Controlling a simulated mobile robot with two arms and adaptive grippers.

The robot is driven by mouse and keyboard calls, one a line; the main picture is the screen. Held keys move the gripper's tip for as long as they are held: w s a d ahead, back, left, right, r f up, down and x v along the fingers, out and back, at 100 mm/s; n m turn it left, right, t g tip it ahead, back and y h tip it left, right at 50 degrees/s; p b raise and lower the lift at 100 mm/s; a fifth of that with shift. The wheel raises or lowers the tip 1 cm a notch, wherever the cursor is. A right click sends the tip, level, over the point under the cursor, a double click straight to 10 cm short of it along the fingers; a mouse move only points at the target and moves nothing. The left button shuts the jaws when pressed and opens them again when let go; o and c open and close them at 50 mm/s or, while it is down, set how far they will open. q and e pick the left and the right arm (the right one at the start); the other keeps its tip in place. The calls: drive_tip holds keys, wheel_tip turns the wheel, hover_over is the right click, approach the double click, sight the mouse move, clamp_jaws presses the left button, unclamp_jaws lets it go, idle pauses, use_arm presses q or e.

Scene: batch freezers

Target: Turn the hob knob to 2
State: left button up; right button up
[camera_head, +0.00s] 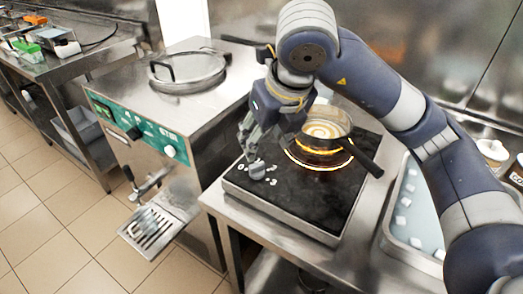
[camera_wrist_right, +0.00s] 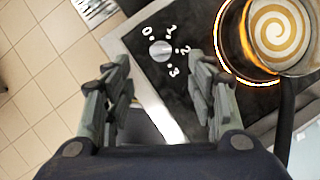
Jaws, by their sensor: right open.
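The hob knob (camera_head: 257,171) is a small round grey knob on the front left of the black hob (camera_head: 300,205). It also shows in the right wrist view (camera_wrist_right: 160,50), with the marks 0, 1, 2 and 3 around it. Which mark it points at is too small to tell. My right gripper (camera_head: 247,150) is just above the knob in the head view. In the right wrist view its two fingers (camera_wrist_right: 160,72) are apart, with the knob beyond the gap and nothing between them. My left gripper is in neither view.
A pan (camera_head: 327,122) with a cream and orange swirl stands on the glowing ring, its dark handle (camera_head: 366,157) reaching right. A batch freezer (camera_head: 160,125) stands left of the hob. A tray of white cubes (camera_head: 403,200) lies to the right.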

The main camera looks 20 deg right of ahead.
drive_tip(key=shift+v, duration=0.85)
